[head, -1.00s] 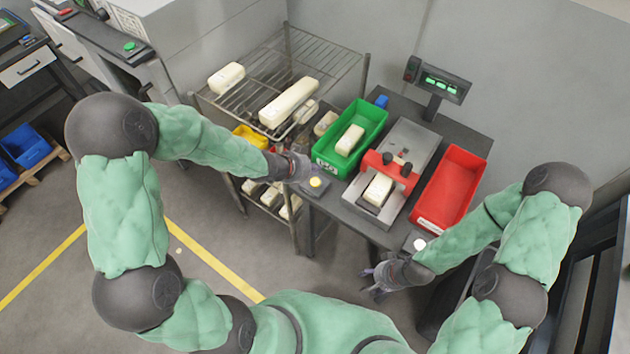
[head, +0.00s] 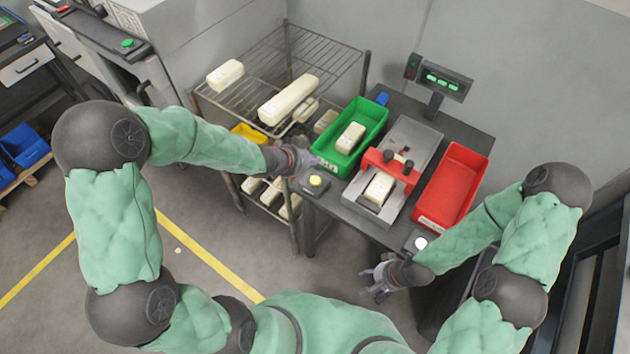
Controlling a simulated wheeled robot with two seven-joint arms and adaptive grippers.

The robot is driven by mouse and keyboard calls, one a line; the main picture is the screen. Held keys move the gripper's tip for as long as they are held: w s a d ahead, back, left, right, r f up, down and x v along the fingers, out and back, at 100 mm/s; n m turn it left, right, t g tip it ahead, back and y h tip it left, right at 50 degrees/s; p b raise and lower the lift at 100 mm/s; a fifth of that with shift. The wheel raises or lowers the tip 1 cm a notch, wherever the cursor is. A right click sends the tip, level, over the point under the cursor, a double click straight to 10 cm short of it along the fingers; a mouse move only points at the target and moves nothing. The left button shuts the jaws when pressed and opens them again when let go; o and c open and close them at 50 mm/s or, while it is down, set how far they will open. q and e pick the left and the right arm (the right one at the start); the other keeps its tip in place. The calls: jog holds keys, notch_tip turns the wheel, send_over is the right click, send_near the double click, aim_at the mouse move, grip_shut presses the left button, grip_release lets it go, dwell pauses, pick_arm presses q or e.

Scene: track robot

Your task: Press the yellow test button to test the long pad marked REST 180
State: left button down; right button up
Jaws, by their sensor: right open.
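The yellow test button (head: 316,181) sits on a small dark box at the table's left front corner. My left gripper (head: 302,163) is just behind and left of the button, close above the table edge; its fingers are too small to tell open or shut. A cream pad (head: 379,187) lies in the grey test fixture (head: 415,145), under its red clamp (head: 388,165). A long cream pad (head: 289,100) lies on the wire rack; no marking is legible on either pad. My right gripper (head: 374,281) is open and empty in front of the table.
A green bin (head: 371,123) holding a cream pad stands left of the fixture, an empty red bin (head: 465,172) right of it. A display (head: 442,82) shows green lights. A white button (head: 420,243) sits at the front edge. The wire rack (head: 325,58) borders the left.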

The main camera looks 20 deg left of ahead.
pick_arm(q)
jog(key=b, duration=0.5)
send_over(313, 181)
notch_tip(313, 181, down, 6)
jog(key=shift+f, duration=0.1)
jog(key=shift+f+b, duration=0.6)
jog(key=shift+b, duration=0.15)
dwell(0.5)
jog(key=shift+f+b, duration=0.35)
jog(key=shift+f, duration=0.05)
jog(key=shift+s+f+b, duration=0.1)
jog(key=shift+f+b, duration=0.2)
jog(key=shift+f, duration=0.1)
dwell(0.7)
jog(key=shift+r, duration=0.1)
jog(key=shift+r+p, duration=0.75)
jog(key=shift+p, duration=0.1)
